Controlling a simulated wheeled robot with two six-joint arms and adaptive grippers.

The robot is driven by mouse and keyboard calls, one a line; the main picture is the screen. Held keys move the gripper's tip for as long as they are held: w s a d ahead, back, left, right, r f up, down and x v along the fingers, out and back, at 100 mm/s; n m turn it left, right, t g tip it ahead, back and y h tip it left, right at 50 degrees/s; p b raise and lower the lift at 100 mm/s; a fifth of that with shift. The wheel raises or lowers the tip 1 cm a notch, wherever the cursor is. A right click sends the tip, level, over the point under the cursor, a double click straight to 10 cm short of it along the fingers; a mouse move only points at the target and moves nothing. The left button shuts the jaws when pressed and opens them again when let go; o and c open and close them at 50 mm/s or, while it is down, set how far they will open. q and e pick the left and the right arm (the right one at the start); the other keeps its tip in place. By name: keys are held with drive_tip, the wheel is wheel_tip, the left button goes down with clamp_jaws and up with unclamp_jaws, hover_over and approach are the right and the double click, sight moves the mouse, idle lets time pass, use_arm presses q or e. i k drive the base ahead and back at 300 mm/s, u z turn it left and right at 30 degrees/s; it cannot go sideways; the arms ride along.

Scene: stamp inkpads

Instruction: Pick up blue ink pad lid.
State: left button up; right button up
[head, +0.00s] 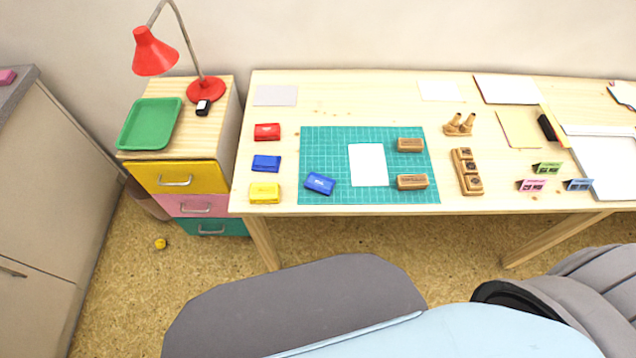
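A blue ink pad (266,163) lies at the left of the wooden table, between a red pad (267,132) and a yellow pad (264,193). A second blue box-like piece (320,184) with a small light mark on top lies turned at an angle on the lower left of the green cutting mat (340,140). I cannot tell whether either blue piece is a whole pad or only a lid. Neither of my grippers is in view.
A white sheet (368,165) and two wooden stamps (411,145) (412,182) are on the mat. A wooden stamp holder (467,171) is right of it. A drawer cabinet (176,178) with a red lamp (152,52) and green tray (151,123) stands left. A grey chair (300,300) is in front.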

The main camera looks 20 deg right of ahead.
sight(316, 182)
drive_tip(key=k, duration=1.15)
drive_tip(key=u, duration=0.7)
drive_tip(key=i, duration=0.8)
drive_tip(key=z, duration=0.45)
drive_tip(key=i, duration=0.8)
drive_tip(key=z, duration=0.85)
